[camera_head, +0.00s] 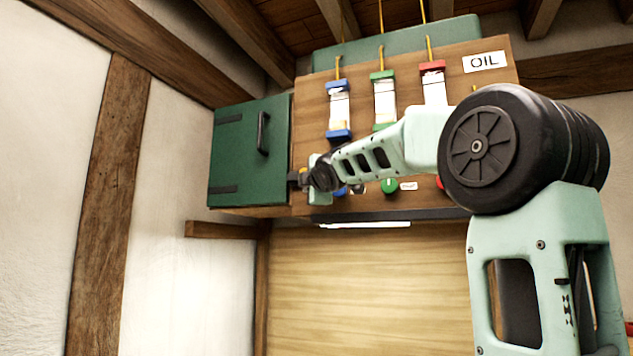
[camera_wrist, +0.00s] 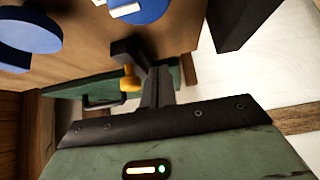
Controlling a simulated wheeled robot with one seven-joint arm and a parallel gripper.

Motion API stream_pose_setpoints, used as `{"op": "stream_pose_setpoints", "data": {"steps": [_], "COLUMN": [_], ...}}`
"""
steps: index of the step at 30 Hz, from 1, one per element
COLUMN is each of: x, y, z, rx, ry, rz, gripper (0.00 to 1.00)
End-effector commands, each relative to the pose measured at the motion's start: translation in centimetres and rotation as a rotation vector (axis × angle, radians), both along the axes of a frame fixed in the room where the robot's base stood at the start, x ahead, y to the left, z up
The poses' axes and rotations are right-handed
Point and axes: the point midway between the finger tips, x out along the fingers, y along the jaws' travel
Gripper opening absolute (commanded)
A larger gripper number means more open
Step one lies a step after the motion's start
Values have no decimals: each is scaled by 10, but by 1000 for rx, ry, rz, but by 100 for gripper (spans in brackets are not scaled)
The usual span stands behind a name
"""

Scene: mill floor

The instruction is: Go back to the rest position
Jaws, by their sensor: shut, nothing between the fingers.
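My arm reaches up across the wooden oil panel (camera_head: 310,110). My gripper (camera_head: 296,180) is at the panel's lower left, beside the lower right edge of a green door (camera_head: 240,155) with a black handle (camera_head: 263,133). In the wrist view, my gripper's dark fingers (camera_wrist: 140,70) are together, with nothing held between them. The green door also shows there behind the fingers, with its handle (camera_wrist: 103,102). Whether the fingers touch the panel or door, I cannot tell.
Sight glasses with blue (camera_head: 339,86), green (camera_head: 382,75) and red (camera_head: 432,66) caps hang on the panel behind my arm. A green button (camera_head: 389,186) sits low on it. Blue round parts (camera_wrist: 28,30) are close in the wrist view. Open space lies below the panel.

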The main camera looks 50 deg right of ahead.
Motion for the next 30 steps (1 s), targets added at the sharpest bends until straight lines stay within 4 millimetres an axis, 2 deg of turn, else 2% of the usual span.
{"op": "stream_pose_setpoints", "data": {"steps": [6,17,20,23,27,30], "x": [-13,-14,1,19,35,36], "y": [-10,-12,13,53,122,173], "z": [1,-1,-32,-78,-152,-205], "rx": [0,2,79,205,408,544], "ry": [1,1,24,66,157,237], "rz": [2,2,45,104,179,215], "gripper": [0,0,0,0,0,0]}}
